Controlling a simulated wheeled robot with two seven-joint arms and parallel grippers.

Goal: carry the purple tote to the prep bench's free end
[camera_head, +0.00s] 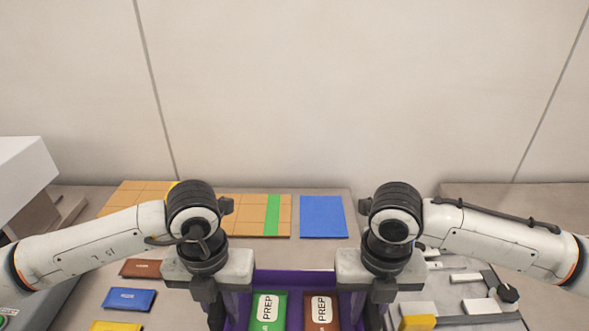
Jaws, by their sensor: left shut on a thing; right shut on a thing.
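The purple tote (293,279) is at the bottom centre, between my two grippers, and its near part is cut off by the picture's lower edge. It holds a green packet (267,311) and a brown packet (321,311), both labelled PREP. My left gripper (225,310) is shut on the tote's left side. My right gripper (362,310) is shut on its right side. The fingertips are mostly hidden. A bench top (325,255) lies beyond and around the tote. I cannot tell whether the tote touches it.
An orange gridded board (243,213) with a green strip and a blue mat (323,216) lie at the back. Brown (141,268), blue (129,299) and yellow (115,326) packets lie left. A fixture with grey blocks (480,306) is right. A wall stands behind.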

